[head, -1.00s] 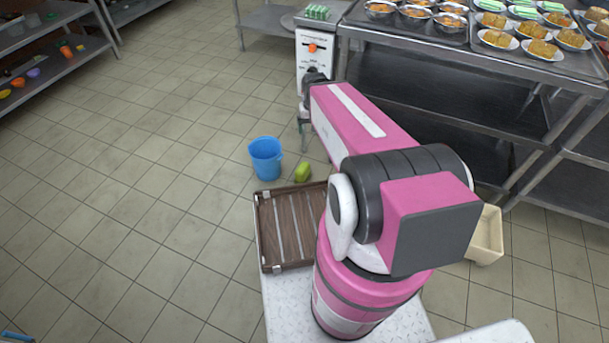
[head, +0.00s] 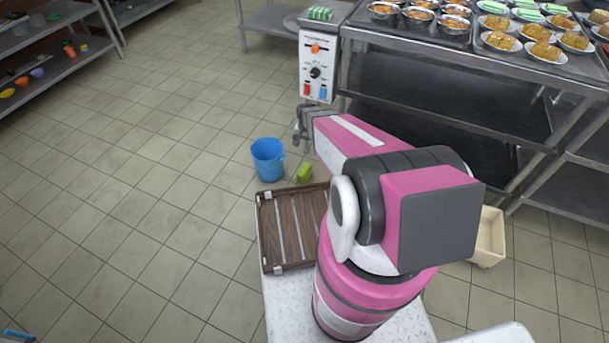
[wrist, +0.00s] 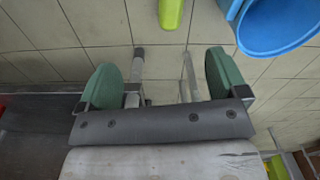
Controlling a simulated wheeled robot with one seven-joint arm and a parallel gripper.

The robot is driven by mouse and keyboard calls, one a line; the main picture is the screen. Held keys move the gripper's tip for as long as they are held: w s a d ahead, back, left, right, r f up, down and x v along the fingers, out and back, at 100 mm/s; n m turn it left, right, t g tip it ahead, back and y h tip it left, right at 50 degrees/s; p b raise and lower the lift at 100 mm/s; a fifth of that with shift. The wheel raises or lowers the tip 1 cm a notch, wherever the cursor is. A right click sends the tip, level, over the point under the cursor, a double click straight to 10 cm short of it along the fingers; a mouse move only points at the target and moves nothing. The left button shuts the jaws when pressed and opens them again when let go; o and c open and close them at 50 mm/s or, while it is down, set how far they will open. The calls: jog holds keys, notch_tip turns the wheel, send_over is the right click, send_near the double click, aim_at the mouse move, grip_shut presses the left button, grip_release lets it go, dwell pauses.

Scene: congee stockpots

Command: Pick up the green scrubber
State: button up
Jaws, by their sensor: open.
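The green scrubber (head: 304,173) lies on the tiled floor, between the blue bucket and the far edge of the brown slatted tray. In the wrist view its near part shows at the top edge (wrist: 171,13), beyond my fingers and roughly in line with the gap between them; its far end is cut off. My gripper (wrist: 164,52) is open with nothing between its fingers. In the head view my gripper (head: 299,138) hangs above the floor, past the bucket and scrubber, partly hidden behind my arm.
A blue bucket (head: 267,160) stands just left of the scrubber. A brown slatted tray (head: 265,232) lies on the near side. A steel counter (head: 457,60) with bowls and plates stands at right, with a control panel (head: 316,75) at its end. Open floor lies to the left.

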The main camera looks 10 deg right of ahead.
aim_at(305, 168)
jog(key=w+f, duration=0.1)
jog(key=f, duration=0.3)
jog(key=w+f+m, duration=0.1)
jog(key=w+f, duration=0.1)
jog(key=f, duration=0.3)
jog(key=w+f+m, duration=0.1)
jog(key=w+f, duration=0.1)
jog(key=f, duration=0.3)
jog(key=shift+w+a+f, duration=0.1)
jog(key=shift+w+f, duration=0.1)
jog(key=shift+m, duration=0.3)
notch_tip(305, 168, down, 6)
jog(key=shift+r, duration=0.1)
jog(key=shift+s+d+f, duration=0.1)
jog(key=shift+d+f, duration=0.05)
jog(key=shift+f, duration=1.25)
jog(key=shift+s+d+f, duration=0.1)
jog(key=shift+f, duration=1.25)
jog(key=c, duration=1.1)
